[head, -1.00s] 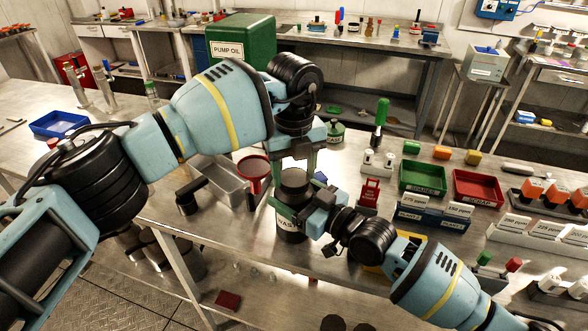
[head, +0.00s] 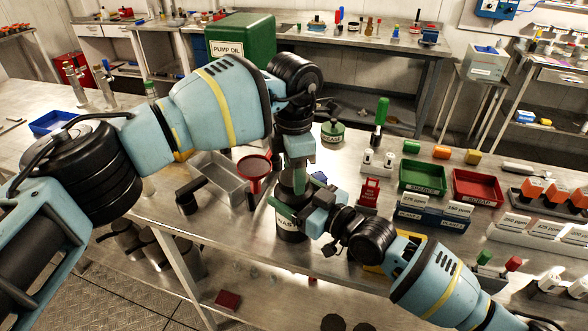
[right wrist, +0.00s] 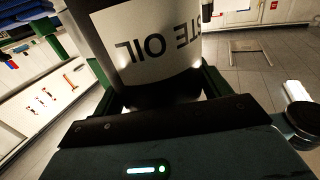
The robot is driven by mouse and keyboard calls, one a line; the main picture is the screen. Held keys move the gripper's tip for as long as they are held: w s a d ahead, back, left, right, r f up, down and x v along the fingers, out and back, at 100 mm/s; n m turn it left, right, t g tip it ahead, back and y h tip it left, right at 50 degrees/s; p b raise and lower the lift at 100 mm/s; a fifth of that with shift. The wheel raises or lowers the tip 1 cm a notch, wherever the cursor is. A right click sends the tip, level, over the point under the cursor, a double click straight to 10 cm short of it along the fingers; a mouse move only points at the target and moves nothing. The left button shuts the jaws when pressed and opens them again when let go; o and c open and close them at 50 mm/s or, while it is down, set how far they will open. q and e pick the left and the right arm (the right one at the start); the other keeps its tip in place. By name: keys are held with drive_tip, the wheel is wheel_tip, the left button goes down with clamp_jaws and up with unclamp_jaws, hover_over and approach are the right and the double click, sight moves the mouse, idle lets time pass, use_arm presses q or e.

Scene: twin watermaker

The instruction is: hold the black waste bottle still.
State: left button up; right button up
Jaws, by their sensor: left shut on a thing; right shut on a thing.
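The black waste bottle (head: 289,227) stands upright on the steel bench near its front edge, with a white label. In the right wrist view its body (right wrist: 150,45) fills the top, the "WASTE OIL" label upside down. My right gripper (head: 292,211) is shut around the bottle's body; its green fingers (right wrist: 155,85) show on both sides of it. My left gripper (head: 293,178) points straight down at the bottle's top from above and is shut on its black cap, which is mostly hidden by the fingers.
A red funnel (head: 254,168) and a grey tray (head: 217,178) stand just left of the bottle. A red tag-like stand (head: 369,193) and a blue labelled holder (head: 434,216) are to the right. Green (head: 423,177) and red bins (head: 478,188) sit farther right.

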use_arm(q)
drive_tip(key=m, duration=1.4)
drive_tip(key=shift+m, duration=0.3)
drive_tip(key=m, duration=0.7)
drive_tip(key=shift+m, duration=0.3)
drive_tip(key=m, duration=0.6)
drive_tip(key=shift+m, duration=0.4)
drive_tip(key=o, duration=1)
